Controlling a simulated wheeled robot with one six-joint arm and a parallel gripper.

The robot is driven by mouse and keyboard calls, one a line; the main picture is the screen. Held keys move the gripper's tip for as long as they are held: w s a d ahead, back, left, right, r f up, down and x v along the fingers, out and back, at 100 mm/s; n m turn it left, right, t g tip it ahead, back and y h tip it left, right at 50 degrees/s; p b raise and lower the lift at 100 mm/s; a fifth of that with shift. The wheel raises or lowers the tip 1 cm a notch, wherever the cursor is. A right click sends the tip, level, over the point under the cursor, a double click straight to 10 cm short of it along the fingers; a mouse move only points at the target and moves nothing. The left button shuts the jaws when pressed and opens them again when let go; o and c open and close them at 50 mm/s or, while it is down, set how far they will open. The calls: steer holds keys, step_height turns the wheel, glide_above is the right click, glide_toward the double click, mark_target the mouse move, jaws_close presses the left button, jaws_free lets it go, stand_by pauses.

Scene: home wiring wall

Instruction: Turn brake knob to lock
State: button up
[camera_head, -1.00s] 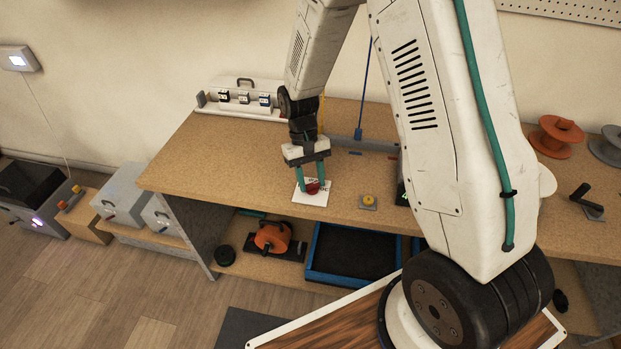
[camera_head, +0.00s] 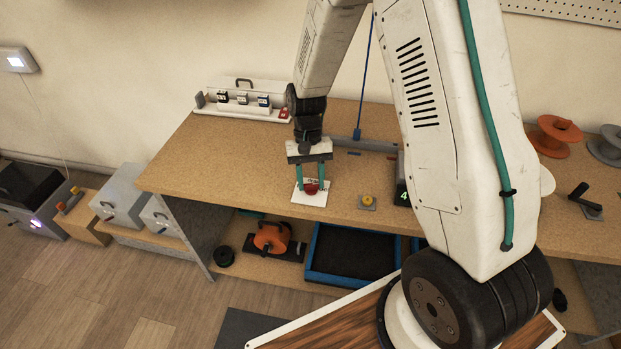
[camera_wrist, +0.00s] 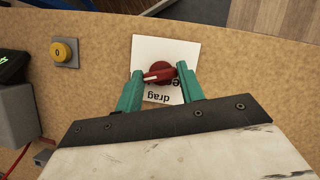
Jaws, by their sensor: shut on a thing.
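The red brake knob (camera_head: 311,188) sits on a white label plate (camera_head: 305,200) near the front edge of the workbench. In the wrist view the knob (camera_wrist: 160,74) is round with a pale pointer line aimed left and slightly down. The plate (camera_wrist: 150,48) carries printed text, partly covered, with "drag" readable upside down. My gripper (camera_wrist: 158,80) has its two green fingers on either side of the knob and is shut on it. In the head view my gripper (camera_head: 312,186) points down at the knob from above.
Breakers (camera_head: 242,99) stand at the back. A blue-rimmed tray (camera_head: 353,255) is below.

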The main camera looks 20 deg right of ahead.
steer(key=o, duration=1)
steer(key=shift+w+r, duration=0.1)
steer(key=v, duration=0.7)
steer(key=shift+r, duration=0.3)
steer(key=shift+w, duration=0.15)
steer(key=s+r+n+t, duration=0.1)
steer(key=s+r+t, duration=0.1)
steer(key=s+r, duration=0.9)
steer(key=s+d+r+n+t+h, duration=0.1)
steer(key=s+r+n+t, duration=0.1)
steer(key=s+r, duration=0.9)
steer(key=s+t, duration=0.1)
steer(key=s, duration=0.3)
steer(key=shift+s+d, duration=0.15)
steer(key=shift+d, duration=0.15)
